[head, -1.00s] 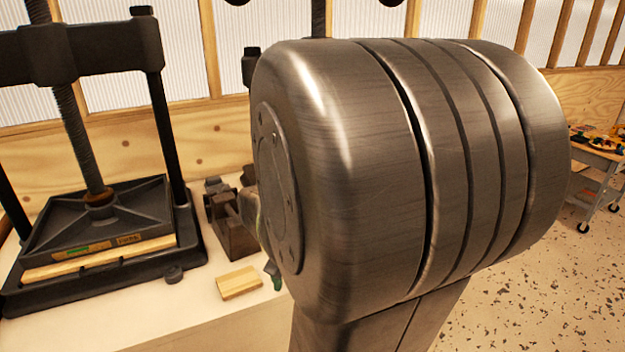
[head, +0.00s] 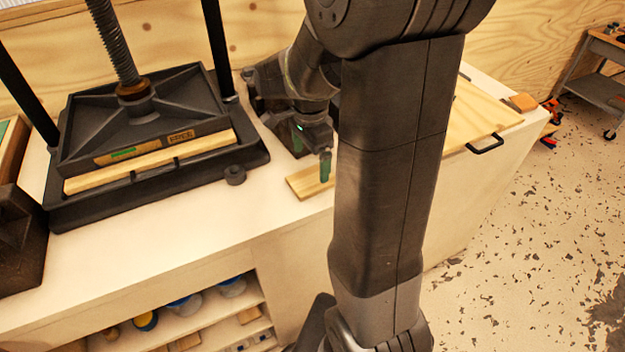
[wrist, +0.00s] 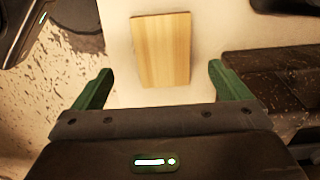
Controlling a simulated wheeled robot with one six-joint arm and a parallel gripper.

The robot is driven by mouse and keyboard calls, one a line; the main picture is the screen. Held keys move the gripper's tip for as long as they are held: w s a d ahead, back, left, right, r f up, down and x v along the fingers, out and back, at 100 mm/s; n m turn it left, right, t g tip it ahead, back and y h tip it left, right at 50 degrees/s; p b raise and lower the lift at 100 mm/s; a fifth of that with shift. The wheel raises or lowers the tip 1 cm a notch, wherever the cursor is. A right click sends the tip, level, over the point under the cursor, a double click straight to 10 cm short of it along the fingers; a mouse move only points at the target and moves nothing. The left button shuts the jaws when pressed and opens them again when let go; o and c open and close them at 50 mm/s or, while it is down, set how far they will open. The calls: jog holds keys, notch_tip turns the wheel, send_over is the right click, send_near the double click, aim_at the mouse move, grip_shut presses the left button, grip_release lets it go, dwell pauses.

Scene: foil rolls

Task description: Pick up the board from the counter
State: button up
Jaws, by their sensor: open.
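In the wrist view the whole board (wrist: 163,50) shows ahead of my gripper, lying between the lines of the two fingers. My gripper (wrist: 155,85) has green fingers spread wide and empty. In the head view my gripper (head: 326,167) is over the board, fingers pointing down; I cannot tell the exact gap.
A black screw press (head: 150,130) with a wooden strip in it stands to the left. A larger wooden panel with a black handle (head: 485,125) lies to the right. Shelves (head: 200,315) are below the counter.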

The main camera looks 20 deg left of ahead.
aim_at(312, 178)
jog(key=shift+w+f, duration=0.2)
jog(key=shift+f, duration=1.4)
jog(key=shift+w+f, duration=0.2)
jog(key=shift+f, duration=1.4)
jog(key=c, duration=1.1)
